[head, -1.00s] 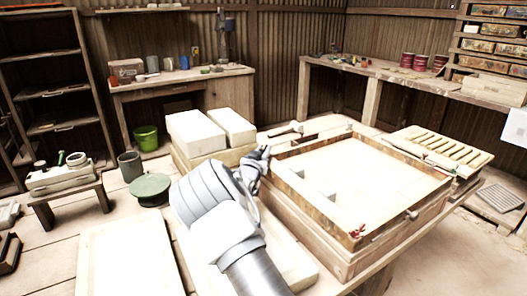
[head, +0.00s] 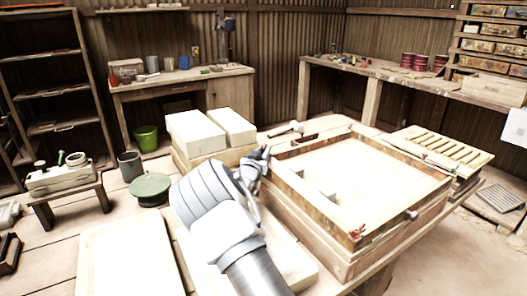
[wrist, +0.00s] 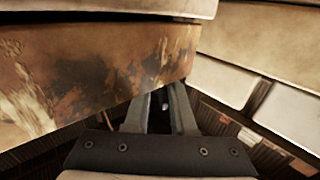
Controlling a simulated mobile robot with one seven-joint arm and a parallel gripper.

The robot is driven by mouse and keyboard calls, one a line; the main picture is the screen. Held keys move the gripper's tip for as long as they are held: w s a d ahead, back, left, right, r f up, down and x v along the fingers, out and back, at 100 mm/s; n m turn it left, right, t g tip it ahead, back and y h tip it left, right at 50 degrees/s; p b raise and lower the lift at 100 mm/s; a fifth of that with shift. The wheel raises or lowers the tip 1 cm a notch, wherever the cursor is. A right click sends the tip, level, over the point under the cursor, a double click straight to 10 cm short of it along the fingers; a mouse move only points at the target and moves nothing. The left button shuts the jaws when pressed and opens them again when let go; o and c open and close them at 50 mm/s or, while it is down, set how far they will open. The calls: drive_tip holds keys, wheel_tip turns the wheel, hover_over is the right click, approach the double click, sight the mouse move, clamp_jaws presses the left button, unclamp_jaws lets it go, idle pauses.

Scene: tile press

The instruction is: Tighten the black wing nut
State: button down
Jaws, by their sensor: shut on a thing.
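My gripper (head: 262,156) is at the left outer side of the tile press frame (head: 290,199), by its far left corner. In the wrist view my gripper (wrist: 164,96) points at the worn, rust-stained side of the frame (wrist: 110,75). Its fingers are close together, shut on a small dark thing that is mostly hidden between them. By its place this is the black wing nut; its wings cannot be made out. A red wing nut (head: 356,231) shows at the near corner of the frame, apart from my gripper.
Pale blocks (head: 195,133) are stacked just left of the press. A slatted rack (head: 437,146) lies to its right. A mallet-like tool (head: 296,127) lies behind the frame. A pale board (head: 130,255) lies at the front left. The floor left of the table is partly open.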

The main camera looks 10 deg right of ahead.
drive_tip(key=c, duration=0.8)
unclamp_jaws()
drive_tip(key=shift+o, duration=0.2)
drive_tip(key=p+v, duration=0.2)
drive_tip(key=v, duration=1.5)
drive_tip(key=shift+s+p, duration=0.2)
drive_tip(key=shift+p, duration=0.15)
drive_tip(key=shift+a+r, duration=0.15)
drive_tip(key=shift+a, duration=0.05)
